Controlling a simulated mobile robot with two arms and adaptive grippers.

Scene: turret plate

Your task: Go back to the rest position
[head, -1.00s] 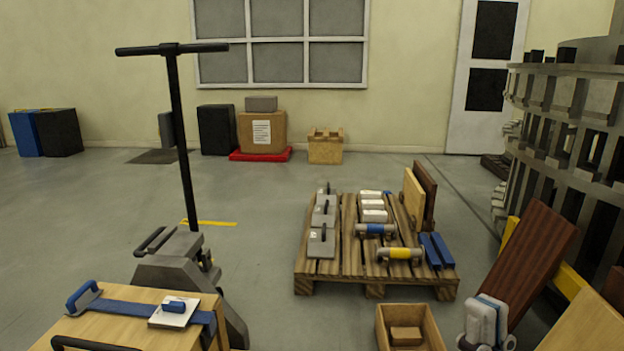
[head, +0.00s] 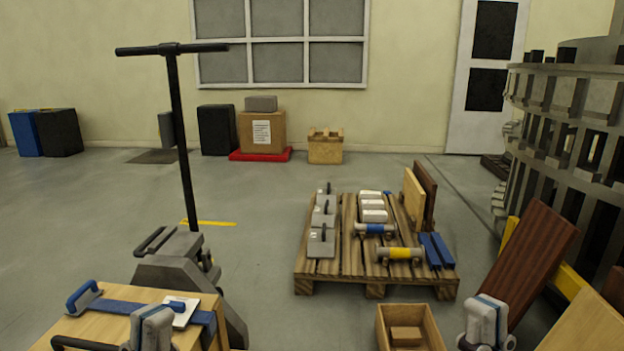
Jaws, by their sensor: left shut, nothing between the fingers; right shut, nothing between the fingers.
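My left gripper (head: 152,322) is at the bottom left, in front of the wooden box (head: 125,292) with the blue strap. It is shut and empty, and it hides part of a white plate (head: 184,311) on that box. I cannot tell whether it touches the box. My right gripper (head: 486,317) is at the bottom right, shut and empty, beside a dark red-brown board (head: 535,262).
A pallet truck (head: 178,260) with a tall handle stands behind the wooden box. A wooden pallet (head: 345,268) carries grey blocks, rollers and boards. A small open wooden crate (head: 434,327) sits before it. A large grey ring structure (head: 575,130) stands at right.

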